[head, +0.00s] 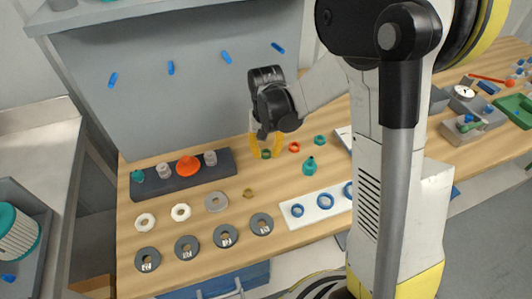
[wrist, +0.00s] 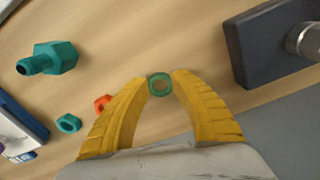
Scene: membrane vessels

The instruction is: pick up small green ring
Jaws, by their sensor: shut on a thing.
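The small green ring (wrist: 150,84) sits between the yellow fingertips of my gripper (wrist: 160,82) in the wrist view. The fingers are shut on it from both sides. In the head view my gripper (head: 266,152) points down over the wooden table, and the green ring (head: 266,155) shows at its fingertips. I cannot tell whether the ring still touches the table.
A teal threaded fitting (head: 309,166) stands near my gripper. A dark block (head: 182,174) with several fittings lies to the left. A white strip (head: 318,204) with blue rings is nearer the front. Grey discs (head: 225,236) and white rings (head: 181,212) line the front left.

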